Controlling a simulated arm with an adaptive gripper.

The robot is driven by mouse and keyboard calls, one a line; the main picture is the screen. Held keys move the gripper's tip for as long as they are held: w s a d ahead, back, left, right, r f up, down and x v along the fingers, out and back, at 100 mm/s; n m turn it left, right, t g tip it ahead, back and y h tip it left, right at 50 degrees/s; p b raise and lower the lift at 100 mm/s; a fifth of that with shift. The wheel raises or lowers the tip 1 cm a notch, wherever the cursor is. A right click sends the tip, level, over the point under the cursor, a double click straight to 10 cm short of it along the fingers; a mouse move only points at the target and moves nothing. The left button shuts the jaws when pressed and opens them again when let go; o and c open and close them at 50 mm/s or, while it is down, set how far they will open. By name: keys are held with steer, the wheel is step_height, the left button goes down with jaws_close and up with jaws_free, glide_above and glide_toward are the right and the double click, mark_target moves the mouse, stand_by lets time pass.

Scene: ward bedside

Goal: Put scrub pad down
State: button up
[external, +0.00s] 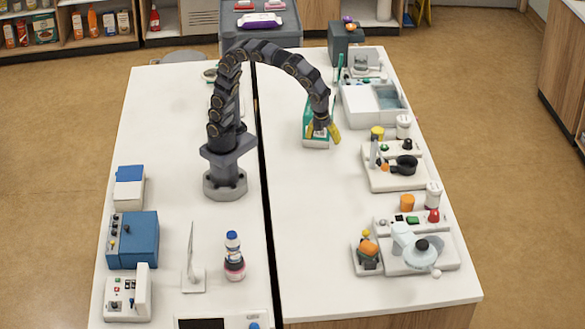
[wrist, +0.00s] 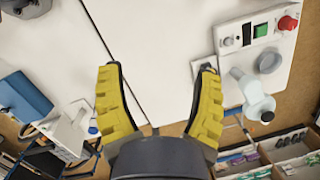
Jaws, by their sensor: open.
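My gripper (external: 323,131) is at the end of the arched arm, over the right-hand white table. In the wrist view its yellow fingers (wrist: 157,72) are spread wide, with only bare white tabletop visible between them. A green and white box-like item (external: 316,143) is right by the fingers in the external view, partly hidden by them. I cannot tell whether they touch, or whether this item is the scrub pad. I cannot make out a scrub pad for certain in either view.
White devices line the right table edge, including a sink-like tray (external: 372,112), a unit with a black pan (external: 404,163) and an orange-capped unit (external: 368,249). A blue box (external: 133,240) and a bottle (external: 233,257) stand on the left table. The right table's middle front is clear.

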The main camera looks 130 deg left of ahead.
steer(key=s+d+f+n+h, duration=0.1)
steer(key=s+d+f+n, duration=0.1)
steer(key=s+n, duration=0.5)
steer(key=s+d+f+n+g+h, duration=0.1)
steer(key=s+n, duration=0.6)
steer(key=s, duration=1.2)
steer(key=d+f, duration=0.1)
steer(key=d, duration=0.1)
steer(key=shift+s+d, duration=0.3)
steer(key=shift+d, duration=0.05)
